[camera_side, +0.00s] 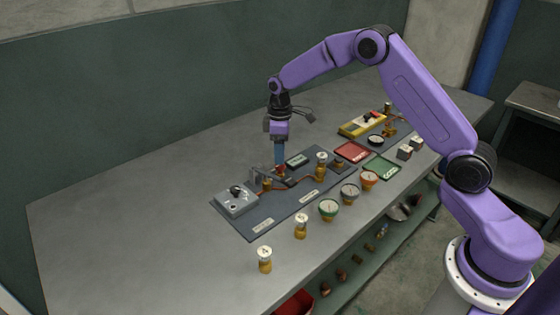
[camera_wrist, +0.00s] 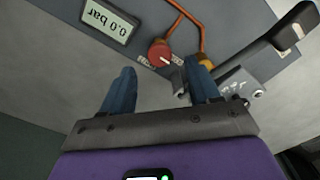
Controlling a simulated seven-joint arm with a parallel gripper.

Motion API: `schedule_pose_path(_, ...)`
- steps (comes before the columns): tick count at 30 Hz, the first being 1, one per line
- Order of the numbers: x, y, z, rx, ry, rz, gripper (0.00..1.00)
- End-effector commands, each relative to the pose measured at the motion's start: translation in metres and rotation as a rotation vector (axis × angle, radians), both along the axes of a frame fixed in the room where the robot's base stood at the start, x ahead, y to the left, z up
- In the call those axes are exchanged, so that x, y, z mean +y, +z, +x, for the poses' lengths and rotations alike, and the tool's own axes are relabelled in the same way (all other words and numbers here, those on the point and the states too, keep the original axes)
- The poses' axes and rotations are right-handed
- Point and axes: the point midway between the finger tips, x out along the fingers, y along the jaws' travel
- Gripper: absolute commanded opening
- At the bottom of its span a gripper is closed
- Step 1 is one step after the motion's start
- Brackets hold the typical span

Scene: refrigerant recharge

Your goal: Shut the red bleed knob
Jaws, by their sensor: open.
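The red bleed knob (camera_wrist: 159,51) shows in the wrist view, round with a pale pointer line, on the grey panel (camera_wrist: 224,18) beside copper pipes. In the side view a small bit of red knob (camera_side: 281,168) shows at the fingertips, mostly hidden. My gripper (camera_wrist: 159,76) has its blue fingers apart, with nothing between them. In the wrist view the knob appears just beyond the gap between the fingertips. In the side view my gripper (camera_side: 279,164) points down at the panel; I cannot tell whether it touches the knob.
A display (camera_wrist: 108,18) reads 0.0 bar. A brass fitting (camera_wrist: 207,63) is close by the right finger. A grey box with a black knob (camera_side: 236,200) sits at the panel's left end. The table's left is clear.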

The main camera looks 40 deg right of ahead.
Motion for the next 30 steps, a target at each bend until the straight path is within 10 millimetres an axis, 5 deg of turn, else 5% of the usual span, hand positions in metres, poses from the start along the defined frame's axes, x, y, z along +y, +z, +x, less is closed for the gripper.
schedule_pose_path(9, 0.000, -0.039, 0.000, 0.000, -0.001, 0.000, 0.61)
schedule_pose_path(20, 0.000, -0.043, 0.000, -0.001, 0.000, 0.000, 0.61)
schedule_pose_path(26, 0.000, -0.043, 0.000, -0.001, 0.000, 0.001, 0.05)
schedule_pose_path(30, 0.000, -0.043, 0.000, 0.000, -0.002, 0.000, 0.05)
